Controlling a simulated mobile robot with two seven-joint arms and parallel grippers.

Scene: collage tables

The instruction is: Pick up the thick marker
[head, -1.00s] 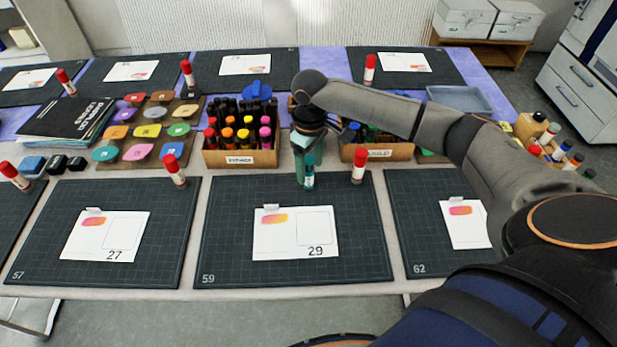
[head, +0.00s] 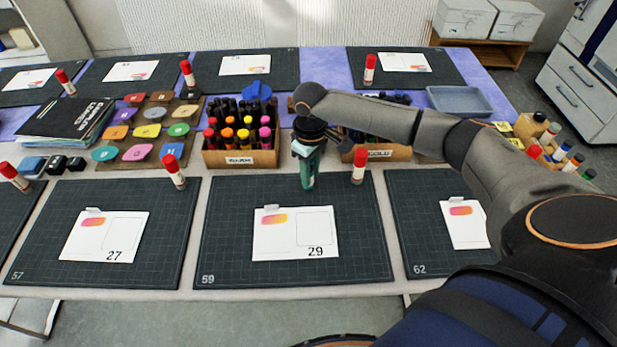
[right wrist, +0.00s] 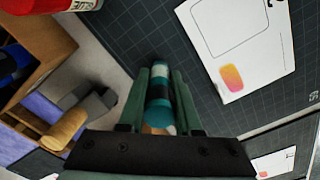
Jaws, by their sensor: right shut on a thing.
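The thick marker (right wrist: 158,93) has a teal cap and body with a pale band and a dark band. In the right wrist view it lies between the two green fingers of my right gripper (right wrist: 160,82), which is shut on it. In the head view my right gripper (head: 309,178) points down at the back edge of the middle mat, between two wooden marker boxes. There its fingers mostly hide the marker. I cannot tell whether the marker touches the mat. My left gripper is not in view.
A wooden box (head: 240,160) of several markers stands left of the gripper, and another box (head: 376,153) stands right. A red-capped glue stick (head: 359,167) is close on the right. The middle mat (head: 225,235) holds a white card (head: 296,245); its front is free.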

